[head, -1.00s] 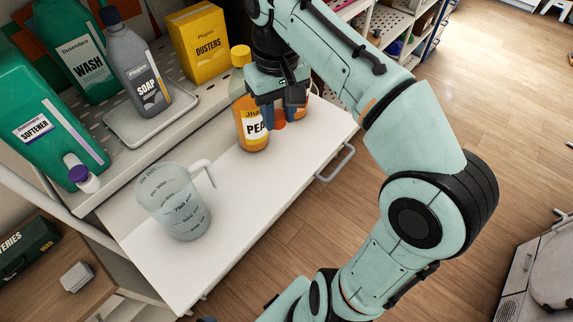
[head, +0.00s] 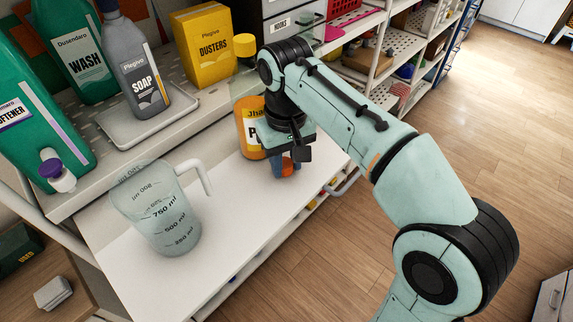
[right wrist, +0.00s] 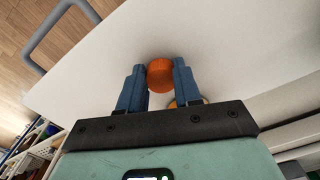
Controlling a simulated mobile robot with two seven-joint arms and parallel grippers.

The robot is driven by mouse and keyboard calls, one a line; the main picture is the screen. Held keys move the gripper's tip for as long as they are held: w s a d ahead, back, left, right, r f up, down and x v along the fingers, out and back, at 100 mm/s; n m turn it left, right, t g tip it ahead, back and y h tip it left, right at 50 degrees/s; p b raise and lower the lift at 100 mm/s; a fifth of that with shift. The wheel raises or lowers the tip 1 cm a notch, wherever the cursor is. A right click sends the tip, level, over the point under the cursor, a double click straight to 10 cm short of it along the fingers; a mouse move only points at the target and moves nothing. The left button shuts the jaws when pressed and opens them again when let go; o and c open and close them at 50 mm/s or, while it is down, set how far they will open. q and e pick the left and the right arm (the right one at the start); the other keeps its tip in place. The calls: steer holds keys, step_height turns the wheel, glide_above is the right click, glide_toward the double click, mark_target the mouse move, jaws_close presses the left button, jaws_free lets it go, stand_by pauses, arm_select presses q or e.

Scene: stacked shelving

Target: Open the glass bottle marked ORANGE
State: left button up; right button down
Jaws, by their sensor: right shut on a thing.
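My right gripper (head: 285,166) points down over the white board (head: 230,190) and is shut on a small round orange cap (head: 289,169). In the right wrist view, the cap (right wrist: 160,73) sits between the two blue fingertips (right wrist: 160,78), with bare white surface around it. A bit of something amber (right wrist: 178,103) shows behind the gripper's edge; I cannot tell what it is. No label reading ORANGE shows. My left gripper is out of view.
A clear measuring jug (head: 160,215) stands at the front left of the board. Behind are a grey soap bottle (head: 133,65) on a tray (head: 120,133), green bottles (head: 88,55) and a yellow dusters box (head: 203,45). The board's middle is free.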

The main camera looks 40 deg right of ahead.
steer(key=shift+w+r, duration=0.1)
steer(key=shift+r, duration=0.05)
steer(key=shift+w+a, duration=0.15)
steer(key=shift+a, duration=0.05)
steer(key=shift+f, duration=0.25)
steer(key=c, duration=0.8)
jaws_free()
steer(key=shift+r, duration=0.1)
